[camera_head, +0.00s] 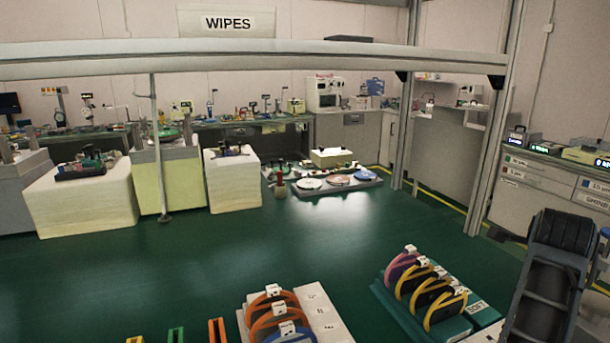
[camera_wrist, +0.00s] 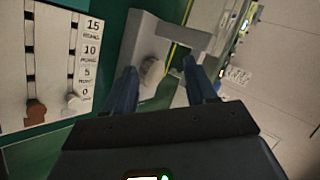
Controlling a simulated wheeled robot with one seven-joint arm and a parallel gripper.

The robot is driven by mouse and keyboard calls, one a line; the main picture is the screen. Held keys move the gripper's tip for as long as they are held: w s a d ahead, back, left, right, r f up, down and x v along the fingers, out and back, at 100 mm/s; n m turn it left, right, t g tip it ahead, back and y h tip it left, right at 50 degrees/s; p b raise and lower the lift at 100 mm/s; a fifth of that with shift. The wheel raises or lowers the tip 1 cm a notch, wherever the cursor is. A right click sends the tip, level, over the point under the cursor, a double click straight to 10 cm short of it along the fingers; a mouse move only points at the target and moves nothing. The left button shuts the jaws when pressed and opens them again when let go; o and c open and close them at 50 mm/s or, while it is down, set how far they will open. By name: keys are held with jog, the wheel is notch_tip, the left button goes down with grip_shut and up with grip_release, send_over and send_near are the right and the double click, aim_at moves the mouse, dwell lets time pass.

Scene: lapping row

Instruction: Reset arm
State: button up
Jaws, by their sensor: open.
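My gripper (camera_wrist: 160,78) shows in the wrist view, with two blue fingers spread apart above a dark palm. Nothing is held between them. A grey bracket-like frame with a pale rounded part (camera_wrist: 151,72) shows beyond and between the fingers, and I cannot tell its distance. My fingertips do not show clearly in the head view.
A white panel with sliders and numbers (camera_wrist: 52,55) is at left in the wrist view. In the head view, a teal rack (camera_head: 402,308) and a white rack (camera_head: 325,318) hold coloured rings in front. Benches line the back.

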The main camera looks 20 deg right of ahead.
jog(key=s+a+f+n+t+y, duration=0.1)
jog(key=s+a+f+n+t, duration=0.2)
jog(key=s+a+n, duration=0.35)
jog(key=s+a+f+n+t+y, duration=0.2)
jog(key=s+a+f+n+t, duration=0.15)
jog(key=a+n, duration=0.5)
jog(key=s+a+f+n+t+y, duration=0.1)
jog(key=s+a+f+n+t, duration=0.1)
jog(key=s+a+n+t, duration=0.5)
jog(key=s+a+r+n+g+y, duration=0.3)
jog(key=s+a+n+y, duration=0.2)
jog(key=s+a, duration=1)
jog(key=shift+s+a+r+n, duration=0.4)
jog(key=shift+a+n, duration=0.2)
jog(key=shift+a, duration=0.5)
